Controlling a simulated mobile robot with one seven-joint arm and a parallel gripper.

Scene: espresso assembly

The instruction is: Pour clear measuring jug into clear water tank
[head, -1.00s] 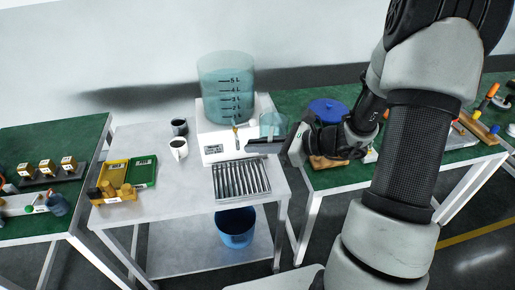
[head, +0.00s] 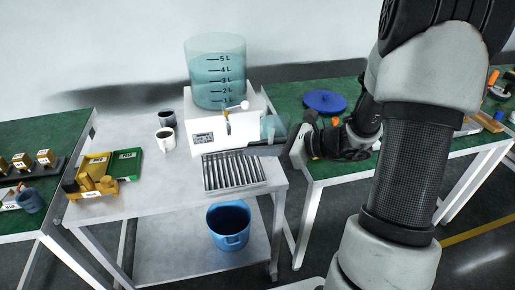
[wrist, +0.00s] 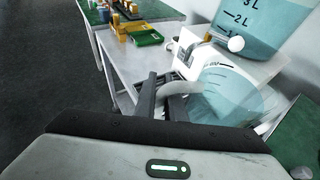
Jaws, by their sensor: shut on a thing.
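The clear water tank (head: 216,75) is a large pale-blue cylinder with litre marks, standing on top of the white espresso machine (head: 208,128). It also shows at the upper right of the wrist view (wrist: 265,28). The clear measuring jug (head: 268,127) is small and bluish, to the lower right of the tank and apart from it in the head view. My gripper (head: 262,149) is shut on the jug's handle; in the wrist view the handle (wrist: 148,95) lies between the fingers and the jug body (wrist: 228,97) sits to their right. I cannot tell how far the jug tilts.
A metal drip grate (head: 234,172) lies in front of the machine. A white cup (head: 165,140) and a dark cup (head: 167,119) stand left of it. Yellow and green trays (head: 126,164) are farther left. A blue bucket (head: 229,226) is on the lower shelf.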

